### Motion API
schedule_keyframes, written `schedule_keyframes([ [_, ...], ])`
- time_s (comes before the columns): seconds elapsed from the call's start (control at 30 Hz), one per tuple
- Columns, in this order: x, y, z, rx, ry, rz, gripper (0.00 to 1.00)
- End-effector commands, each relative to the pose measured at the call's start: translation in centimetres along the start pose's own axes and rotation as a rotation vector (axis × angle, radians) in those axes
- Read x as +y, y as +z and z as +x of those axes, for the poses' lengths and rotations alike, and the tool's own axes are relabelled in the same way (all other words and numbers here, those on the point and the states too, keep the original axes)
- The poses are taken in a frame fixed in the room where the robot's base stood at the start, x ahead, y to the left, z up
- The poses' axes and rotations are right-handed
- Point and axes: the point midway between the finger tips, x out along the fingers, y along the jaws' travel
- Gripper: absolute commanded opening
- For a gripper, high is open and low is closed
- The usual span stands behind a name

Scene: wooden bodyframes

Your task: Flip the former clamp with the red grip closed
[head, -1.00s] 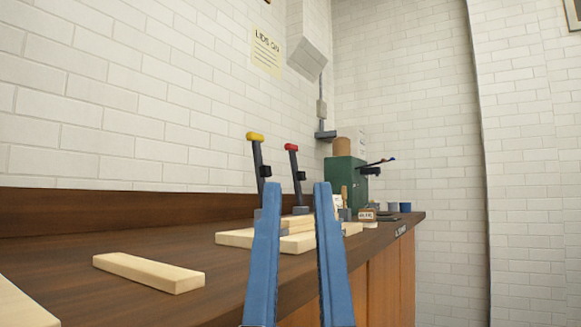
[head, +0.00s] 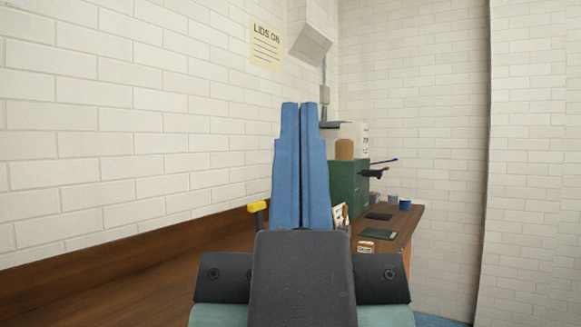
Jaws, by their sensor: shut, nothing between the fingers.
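My gripper (head: 300,108) stands in the middle of the head view, with its two blue fingers pressed together and pointing up and ahead. Nothing shows between them. The former clamp with the red grip cannot be seen; my gripper and wrist cover the part of the bench around it. Of the other clamp, only the yellow grip (head: 257,207) and a bit of dark lever show, just left of my fingers. The clamps' bases and the wooden former are hidden, so I cannot tell how far my fingers are from the red-gripped clamp.
The brown wooden bench (head: 145,282) runs along the white brick wall at left, its visible left part bare. Beyond my gripper stand a green cabinet (head: 348,190) with dark levers, several cups including a blue one (head: 405,204), a dark green flat item (head: 377,235) and a small labelled block (head: 366,248).

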Motion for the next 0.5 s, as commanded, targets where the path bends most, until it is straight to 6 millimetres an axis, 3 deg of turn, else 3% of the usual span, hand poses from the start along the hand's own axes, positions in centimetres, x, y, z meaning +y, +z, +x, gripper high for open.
schedule_keyframes([
  [0.03, 0.0, -2.5, 2.6, 0.0, 0.0, 0.0, 0.0],
  [0.5, 0.0, -13.1, 13.8, 0.0, -0.001, 0.001, 0.0],
])
